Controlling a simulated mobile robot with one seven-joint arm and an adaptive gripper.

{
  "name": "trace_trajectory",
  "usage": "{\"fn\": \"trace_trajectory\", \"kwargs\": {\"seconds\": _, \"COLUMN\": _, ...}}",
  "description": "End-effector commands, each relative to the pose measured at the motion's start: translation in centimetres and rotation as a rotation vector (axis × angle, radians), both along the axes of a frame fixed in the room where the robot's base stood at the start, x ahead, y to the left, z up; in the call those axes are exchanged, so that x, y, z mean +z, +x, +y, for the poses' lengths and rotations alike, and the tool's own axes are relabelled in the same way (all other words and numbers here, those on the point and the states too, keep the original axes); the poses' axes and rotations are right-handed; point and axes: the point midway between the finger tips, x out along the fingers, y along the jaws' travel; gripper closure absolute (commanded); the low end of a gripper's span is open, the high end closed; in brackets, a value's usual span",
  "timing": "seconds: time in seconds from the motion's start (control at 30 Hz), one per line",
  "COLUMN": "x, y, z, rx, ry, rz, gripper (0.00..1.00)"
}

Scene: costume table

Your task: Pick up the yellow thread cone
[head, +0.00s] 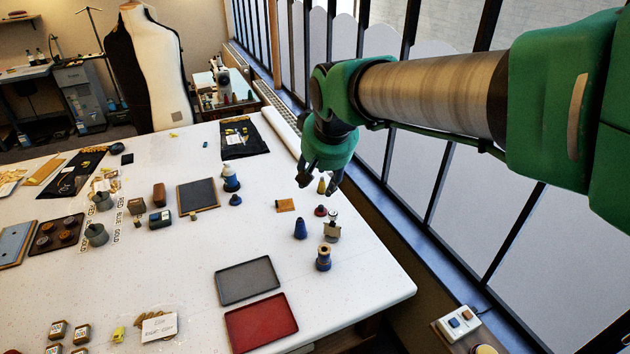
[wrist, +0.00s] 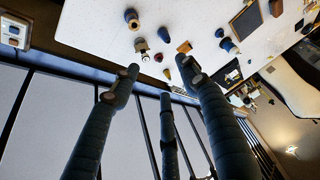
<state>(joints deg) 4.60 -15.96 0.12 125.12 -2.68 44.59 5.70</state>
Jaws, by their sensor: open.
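The yellow thread cone (head: 321,187) stands upright near the right edge of the white table in the head view, small and partly close behind my fingers.
A red cone (head: 320,210), a blue cone (head: 300,229), a small cream-topped item (head: 332,226) and a blue spool (head: 323,258) stand close in front. A tan block (head: 285,205) lies to the left. The windows and ledge run along the right. White table (head: 370,285) is clear at the front right.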

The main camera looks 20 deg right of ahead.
Motion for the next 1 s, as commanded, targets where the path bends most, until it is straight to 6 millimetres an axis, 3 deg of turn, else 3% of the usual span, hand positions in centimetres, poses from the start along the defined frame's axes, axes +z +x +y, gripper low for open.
{"fn": "trace_trajectory", "kwargs": {"seconds": 0.47, "x": -1.9, "y": 12.4, "z": -4.4, "rx": -0.082, "ry": 0.002, "rz": 0.022, "gripper": 0.55}}
{"fn": "trace_trajectory", "kwargs": {"seconds": 1.0, "x": -8.5, "y": 25.0, "z": -10.3, "rx": -0.168, "ry": 0.008, "rz": 0.042, "gripper": 0.55}}
